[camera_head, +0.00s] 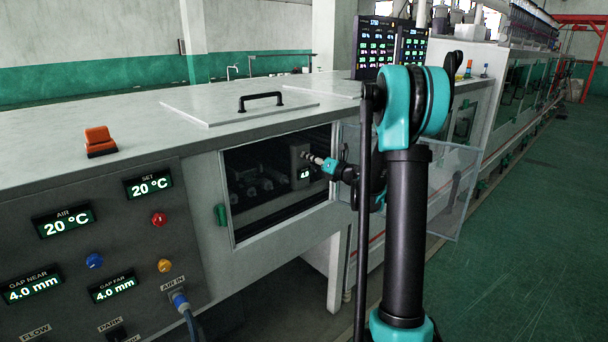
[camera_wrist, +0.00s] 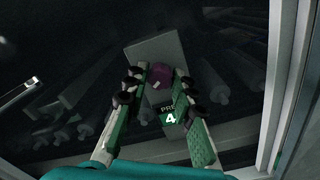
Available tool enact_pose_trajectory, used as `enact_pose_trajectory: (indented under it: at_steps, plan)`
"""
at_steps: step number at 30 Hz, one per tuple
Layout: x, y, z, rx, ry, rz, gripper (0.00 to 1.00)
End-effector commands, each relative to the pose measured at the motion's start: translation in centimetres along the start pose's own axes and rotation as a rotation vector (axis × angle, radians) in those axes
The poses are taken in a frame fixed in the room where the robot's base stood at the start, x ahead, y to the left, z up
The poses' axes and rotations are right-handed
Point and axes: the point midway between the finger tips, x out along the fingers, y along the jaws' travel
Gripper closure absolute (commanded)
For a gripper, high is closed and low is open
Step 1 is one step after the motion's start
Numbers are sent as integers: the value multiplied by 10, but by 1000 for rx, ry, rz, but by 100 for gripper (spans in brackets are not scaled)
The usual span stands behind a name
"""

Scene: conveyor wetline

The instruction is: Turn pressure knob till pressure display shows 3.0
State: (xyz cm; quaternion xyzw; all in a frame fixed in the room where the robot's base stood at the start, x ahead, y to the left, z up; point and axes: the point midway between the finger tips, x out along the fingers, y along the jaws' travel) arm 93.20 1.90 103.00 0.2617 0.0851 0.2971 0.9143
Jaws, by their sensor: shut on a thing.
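The pressure knob (camera_wrist: 162,76) is a small dark purple knob on a grey box (camera_wrist: 143,58) inside the machine. My gripper (camera_wrist: 161,80) has its two fingers on either side of the knob and is shut on it. Below the knob, a small display (camera_wrist: 170,117) is partly covered by a finger; the letters "PRE" and a digit 4 show. In the head view, my gripper (camera_head: 311,157) reaches through the open side window to the box, and the small lit display (camera_head: 304,174) seems to read 4.0. The knob itself is hard to make out there.
The window frame (camera_head: 232,205) surrounds the opening, and a clear door (camera_head: 455,190) stands open to the right. Rollers (camera_wrist: 213,85) lie around the box inside. The front panel (camera_head: 120,220) at left carries other displays and coloured knobs. Green floor is free at right.

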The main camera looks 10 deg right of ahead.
Motion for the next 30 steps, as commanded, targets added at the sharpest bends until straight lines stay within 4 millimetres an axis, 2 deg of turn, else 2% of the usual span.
enact_pose_trajectory:
  at_steps: [10, 30]
  plan:
    - [0, 0, 0, 277, 0, 0, 96]
    - [0, 0, 0, 364, 0, 0, 96]
